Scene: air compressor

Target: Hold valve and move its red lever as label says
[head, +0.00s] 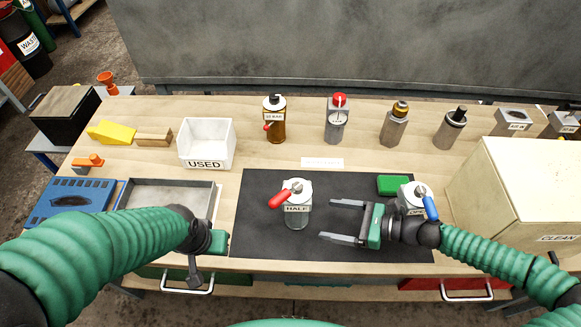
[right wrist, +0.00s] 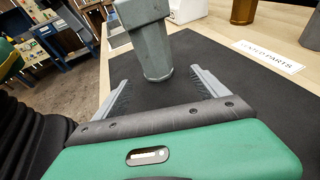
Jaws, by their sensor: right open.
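The valve (head: 298,208) with a red lever (head: 287,196) stands upright on the black mat (head: 260,235); its label reads "HALF". The lever points left and slightly toward me. My right gripper (head: 327,220) is open and empty, just right of the valve, its fingers pointing at it. In the right wrist view the valve's grey body (right wrist: 155,48) stands ahead, between the lines of the two fingers but beyond the tips. My left gripper (head: 212,243) hangs over the grey tray's right edge; its fingers are mostly hidden by its own wrist.
A second valve with a blue lever (head: 430,207) stands behind my right wrist, by a green block (head: 392,185). A white "USED" bin (head: 207,142), a grey tray (head: 150,196) and a cream "CLEAN" box (head: 520,180) flank the mat. Several fittings line the back.

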